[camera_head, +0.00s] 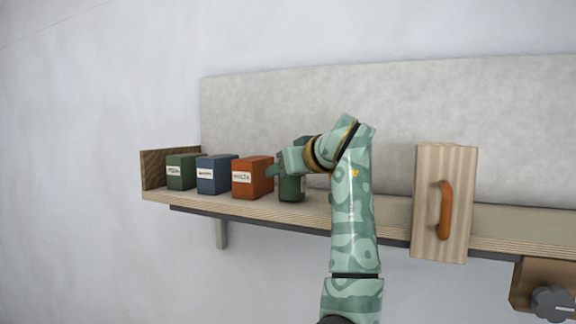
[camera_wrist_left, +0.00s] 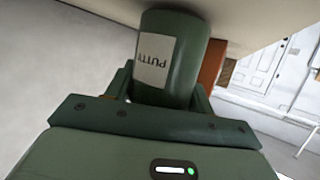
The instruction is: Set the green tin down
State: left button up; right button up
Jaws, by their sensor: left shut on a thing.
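The green tin (camera_head: 291,189) is dark green and stands upright at the shelf, just right of the orange box. In the left wrist view the tin (camera_wrist_left: 186,50) shows a pale label reading PUTTY. My left gripper (camera_head: 288,160) is shut on it, with one finger on each side in the wrist view (camera_wrist_left: 163,88). The arm hides part of the tin in the head view. Its lower end is at or close to the shelf board (camera_head: 390,226); I cannot tell whether it touches. My right gripper is not in view.
Left of the tin stand an orange box (camera_head: 250,178), a blue box (camera_head: 214,177) and a green box (camera_head: 180,173), all labelled, beside the shelf's end panel (camera_head: 152,168). A striped wooden block with an orange handle (camera_head: 445,211) stands right. A grey panel (camera_head: 400,110) backs the shelf.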

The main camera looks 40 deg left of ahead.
pick_arm(q)
jog(key=shift+f, duration=0.15)
jog(key=shift+w, duration=0.1)
jog(key=o, duration=1.1)
jog(key=shift+f, duration=0.1)
jog(key=shift+d, duration=0.15)
jog(key=b+v, duration=0.3)
jog(key=v, duration=0.8)
jog(key=shift+d, duration=0.15)
jog(key=shift+s+d+r, duration=0.2)
jog(key=shift+s+r, duration=0.05)
jog(key=shift+r, duration=0.05)
